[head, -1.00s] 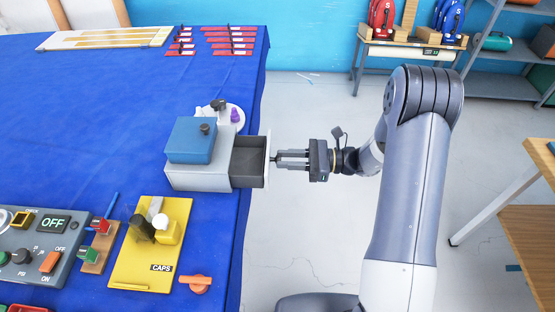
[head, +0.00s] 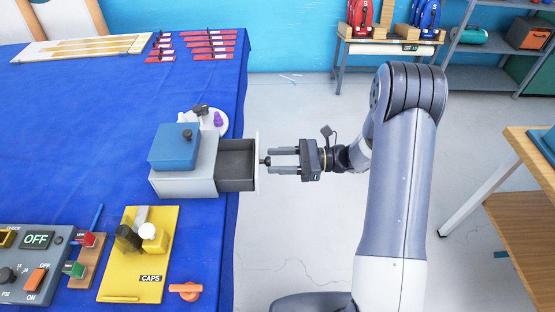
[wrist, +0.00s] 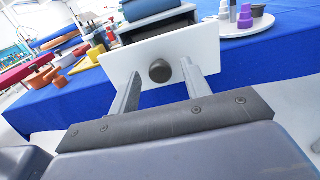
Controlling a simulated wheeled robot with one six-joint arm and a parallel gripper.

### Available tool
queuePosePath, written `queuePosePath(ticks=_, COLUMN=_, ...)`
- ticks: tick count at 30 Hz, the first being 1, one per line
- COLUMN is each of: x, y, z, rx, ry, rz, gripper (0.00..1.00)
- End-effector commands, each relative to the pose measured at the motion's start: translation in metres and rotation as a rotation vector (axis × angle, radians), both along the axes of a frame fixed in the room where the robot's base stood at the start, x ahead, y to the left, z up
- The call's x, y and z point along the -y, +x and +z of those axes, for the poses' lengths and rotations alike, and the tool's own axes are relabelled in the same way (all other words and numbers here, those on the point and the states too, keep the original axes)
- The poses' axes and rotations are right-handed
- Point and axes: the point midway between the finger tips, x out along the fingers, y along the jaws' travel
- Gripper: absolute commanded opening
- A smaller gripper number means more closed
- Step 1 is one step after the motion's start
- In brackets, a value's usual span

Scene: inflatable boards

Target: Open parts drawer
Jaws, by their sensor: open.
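The parts drawer (head: 236,158) is a dark tray with a white front, pulled out to the right from a grey cabinet (head: 185,183) on the blue table. Its inside looks empty. A small dark knob (head: 264,161) sticks out from the drawer front; it also shows in the wrist view (wrist: 160,71). My gripper (head: 272,161) is open in front of the drawer. Its two fingers stand apart on either side of the knob, and gaps show between them and the knob in the wrist view (wrist: 160,88).
A blue box (head: 180,146) with a dark knob sits on the cabinet. A white plate (head: 222,128) with small parts lies behind it. A yellow CAPS board (head: 130,280) and a grey control panel (head: 50,270) lie nearer. The floor right of the table is open.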

Motion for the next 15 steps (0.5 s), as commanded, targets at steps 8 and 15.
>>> queuePosePath(ticks=8, x=0.049, y=0.004, z=-0.003, rx=0.002, ry=-0.001, rz=-0.006, gripper=0.45)
queuePosePath(ticks=15, x=0.091, y=0.006, z=-0.002, rx=0.002, ry=-0.001, rz=-0.003, gripper=0.45)
